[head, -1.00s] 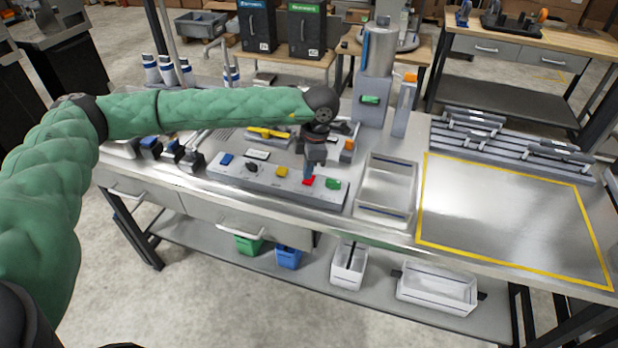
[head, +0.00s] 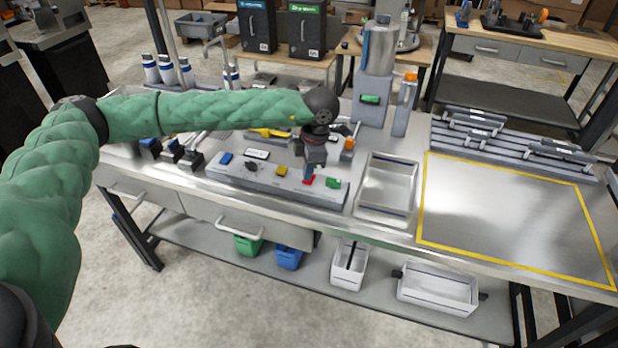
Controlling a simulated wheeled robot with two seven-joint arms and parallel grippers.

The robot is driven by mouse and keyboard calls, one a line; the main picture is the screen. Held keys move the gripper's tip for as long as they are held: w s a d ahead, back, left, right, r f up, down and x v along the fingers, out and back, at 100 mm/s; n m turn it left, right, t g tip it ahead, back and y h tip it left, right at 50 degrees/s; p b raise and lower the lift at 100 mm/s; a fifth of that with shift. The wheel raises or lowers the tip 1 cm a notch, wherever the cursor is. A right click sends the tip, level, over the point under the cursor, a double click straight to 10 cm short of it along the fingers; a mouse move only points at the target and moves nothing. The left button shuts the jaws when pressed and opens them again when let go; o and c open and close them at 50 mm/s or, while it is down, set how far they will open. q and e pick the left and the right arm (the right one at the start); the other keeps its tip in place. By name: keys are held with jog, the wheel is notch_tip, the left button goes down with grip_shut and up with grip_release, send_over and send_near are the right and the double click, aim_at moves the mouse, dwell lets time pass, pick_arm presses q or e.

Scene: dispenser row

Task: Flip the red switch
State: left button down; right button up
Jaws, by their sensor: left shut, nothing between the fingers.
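The red switch (head: 308,182) sits on a grey switch panel (head: 262,182) near the front of the metal workbench. A green switch (head: 333,183) is to its right, and a yellow switch (head: 281,171), a black knob (head: 251,166) and a blue switch (head: 226,158) are to its left. My left gripper (head: 308,176) is shut and empty, pointing down at the red switch. Its fingertips hide part of the switch; I cannot tell whether they touch it. My right gripper is not in view.
An empty metal tray (head: 386,208) stands right of the panel. A yellow-outlined area (head: 515,215) on the bench is clear. A grey dispenser (head: 371,98) with a green part stands behind. A yellow tool (head: 268,132) lies behind the panel.

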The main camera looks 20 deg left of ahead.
pick_arm(q)
jog(key=shift+f+b, duration=0.3)
jog(key=shift+f, duration=0.05)
jog(key=shift+r, duration=0.15)
jog(key=shift+r+p, duration=0.3)
jog(key=shift+r, duration=3.1)
